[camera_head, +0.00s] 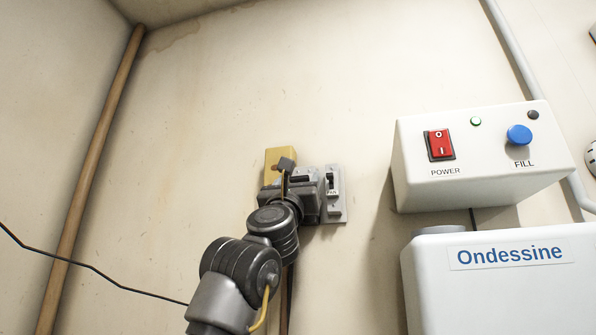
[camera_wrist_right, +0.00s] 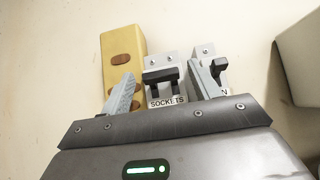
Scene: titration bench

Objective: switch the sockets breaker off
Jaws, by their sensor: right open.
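The sockets breaker (camera_wrist_right: 173,60), a light grey plate with a black lever and a "SOCKETS" label, is on the wall in the right wrist view. Its lever (camera_wrist_right: 160,75) shows between my right gripper's fingers; whether they touch it I cannot tell. My right gripper (camera_wrist_right: 162,72) is open, with one finger on each side of the lever. My left gripper is not in view.
A second breaker (camera_head: 335,213) with its own lever is close on the right, its label partly covered by my finger in the wrist view. A yellow box (camera_wrist_right: 122,45) is on the left. A white control box (camera_head: 480,185) is further right.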

